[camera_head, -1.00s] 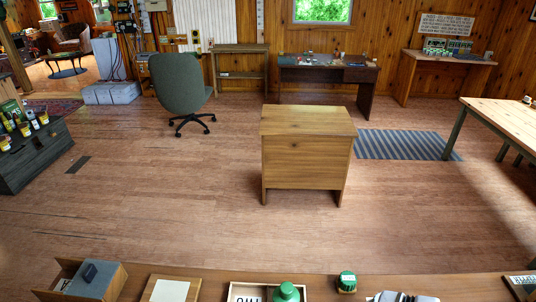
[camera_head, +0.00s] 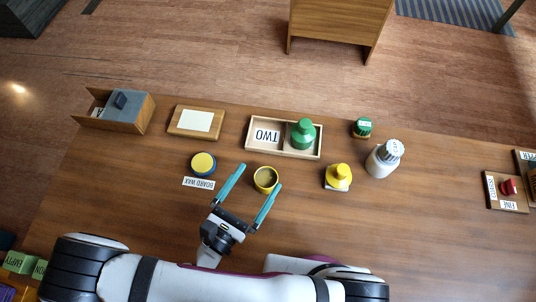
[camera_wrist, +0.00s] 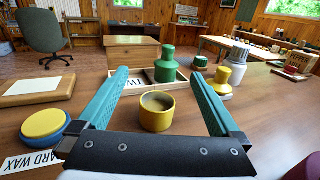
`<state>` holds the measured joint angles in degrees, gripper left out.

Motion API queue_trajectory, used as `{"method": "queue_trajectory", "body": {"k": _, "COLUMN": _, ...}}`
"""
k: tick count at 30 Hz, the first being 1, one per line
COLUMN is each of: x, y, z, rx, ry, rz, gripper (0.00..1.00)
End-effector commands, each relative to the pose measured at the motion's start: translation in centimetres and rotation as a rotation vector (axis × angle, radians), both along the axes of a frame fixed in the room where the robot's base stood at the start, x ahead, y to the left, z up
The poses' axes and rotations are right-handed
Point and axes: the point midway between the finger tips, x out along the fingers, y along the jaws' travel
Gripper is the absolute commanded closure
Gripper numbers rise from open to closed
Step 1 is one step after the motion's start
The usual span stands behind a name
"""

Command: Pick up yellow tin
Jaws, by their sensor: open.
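The yellow tin (camera_head: 266,179) is an open, round tin with a dark inside, upright on the wooden table. In the wrist view the yellow tin (camera_wrist: 157,112) is at the centre. My gripper (camera_head: 260,176) is open, its teal fingers spread on either side of the tin. In the wrist view my gripper (camera_wrist: 158,72) has the tin between its fingers, with room on both sides. Nothing is held. I cannot tell how high the fingers are above the table.
Left of the tin is a blue, yellow-topped tin (camera_head: 203,163) by a BOARD WAX label (camera_head: 198,183). Behind is a tray (camera_head: 284,120) marked TWO with a green bottle (camera_head: 303,134). To the right are a yellow bottle (camera_head: 339,176) and a white bottle (camera_head: 384,158).

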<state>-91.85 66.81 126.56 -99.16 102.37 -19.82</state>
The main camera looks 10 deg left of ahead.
Motion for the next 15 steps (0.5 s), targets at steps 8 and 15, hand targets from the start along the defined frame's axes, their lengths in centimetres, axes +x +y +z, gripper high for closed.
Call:
{"method": "queue_trajectory", "body": {"k": 8, "x": 0.7, "y": -0.5, "z": -6.1, "rx": 0.002, "ry": -0.001, "rz": -0.01, "gripper": 0.0}}
{"method": "queue_trajectory", "body": {"k": 15, "x": 4.6, "y": -2.1, "z": -6.0, "rx": 0.004, "ry": 0.001, "rz": -0.015, "gripper": 0.0}}
